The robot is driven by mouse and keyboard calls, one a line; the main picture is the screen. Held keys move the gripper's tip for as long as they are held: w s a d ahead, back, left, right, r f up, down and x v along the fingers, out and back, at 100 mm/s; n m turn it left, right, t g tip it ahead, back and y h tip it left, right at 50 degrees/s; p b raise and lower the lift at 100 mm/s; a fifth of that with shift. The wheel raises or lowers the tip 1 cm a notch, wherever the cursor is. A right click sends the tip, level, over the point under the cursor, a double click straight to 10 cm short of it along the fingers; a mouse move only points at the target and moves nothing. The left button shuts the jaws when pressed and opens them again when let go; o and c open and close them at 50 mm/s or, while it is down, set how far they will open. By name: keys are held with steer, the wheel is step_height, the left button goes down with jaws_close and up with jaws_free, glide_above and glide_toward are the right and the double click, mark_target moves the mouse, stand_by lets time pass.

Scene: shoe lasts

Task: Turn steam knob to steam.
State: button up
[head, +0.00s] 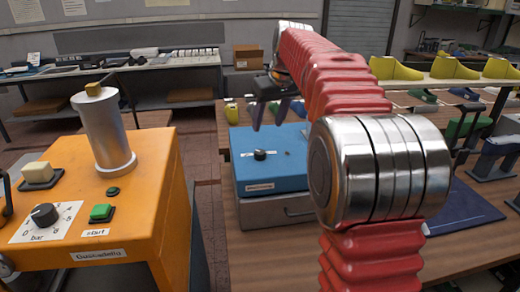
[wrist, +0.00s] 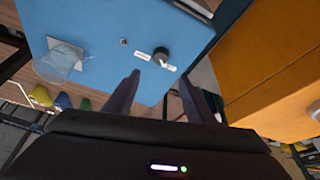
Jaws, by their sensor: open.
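The steam knob looks to be the small black knob (head: 260,155) on top of the blue box (head: 285,178). In the wrist view the knob (wrist: 161,56) has a pale pointer mark and two small white labels beside it, too small to read. My gripper (head: 267,125) is open and empty above the blue box. In the wrist view its two dark fingers (wrist: 158,76) are spread, with the knob just beyond the tips and roughly between them. I see no contact with the knob.
An orange machine (head: 160,200) with its own black dial (head: 44,214), green start button (head: 101,212) and metal cylinder (head: 104,130) stands at left. A clear object (wrist: 58,65) is on the blue surface. Shoe lasts crowd the right side.

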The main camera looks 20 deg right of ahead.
mark_target(259, 151)
steer(key=x, duration=1.3)
steer(key=shift+w+f, duration=0.1)
steer(key=shift+f, duration=0.15)
steer(key=c, duration=1)
